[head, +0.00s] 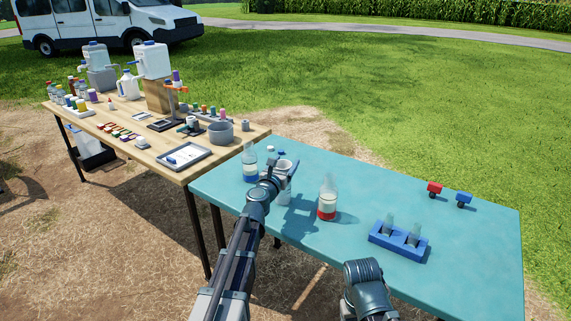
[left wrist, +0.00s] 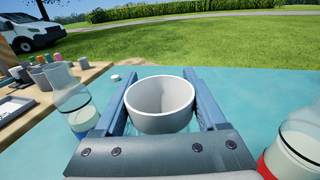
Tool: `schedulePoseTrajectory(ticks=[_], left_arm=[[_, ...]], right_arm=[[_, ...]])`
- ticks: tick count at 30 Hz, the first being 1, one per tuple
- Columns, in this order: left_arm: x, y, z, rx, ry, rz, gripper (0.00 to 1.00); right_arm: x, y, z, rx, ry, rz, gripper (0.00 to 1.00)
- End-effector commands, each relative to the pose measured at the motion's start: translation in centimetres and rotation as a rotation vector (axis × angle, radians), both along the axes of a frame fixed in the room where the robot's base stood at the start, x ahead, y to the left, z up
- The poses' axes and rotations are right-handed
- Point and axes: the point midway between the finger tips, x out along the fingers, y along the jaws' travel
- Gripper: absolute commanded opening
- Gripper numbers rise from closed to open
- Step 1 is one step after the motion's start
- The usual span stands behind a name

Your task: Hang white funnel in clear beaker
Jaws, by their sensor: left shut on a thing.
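The white funnel (left wrist: 160,106) sits between the two fingers of my left gripper (left wrist: 160,98) in the left wrist view, its round open mouth facing up. In the head view my left gripper (head: 273,166) is shut on the funnel (head: 288,166) over the left part of the teal table. A pale shape shows below the funnel in the head view; I cannot tell whether it is the clear beaker or the funnel's lower part. The wrist view hides what is under the funnel. My right gripper is out of view; only a dark part of my right arm shows at the bottom.
A blue-banded flask (head: 250,163) stands left of the funnel and a red-banded flask (head: 327,199) right of it. A blue rack (head: 383,241) with clear vessels and two small clips are farther right. A crowded wooden table (head: 240,147) adjoins at left.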

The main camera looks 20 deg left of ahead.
Motion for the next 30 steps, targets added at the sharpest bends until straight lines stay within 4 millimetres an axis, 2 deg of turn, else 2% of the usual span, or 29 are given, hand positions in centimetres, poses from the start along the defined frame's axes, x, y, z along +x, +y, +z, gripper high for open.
schedulePoseTrajectory(ticks=[29,30], left_arm=[[0.0,0.0,-2.0,0.0,0.0,0.0,0.21],[0.0,0.0,-1.9,0.0,0.0,0.0,0.77]], right_arm=[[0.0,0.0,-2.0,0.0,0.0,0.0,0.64],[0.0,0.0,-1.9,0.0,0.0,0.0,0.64]])
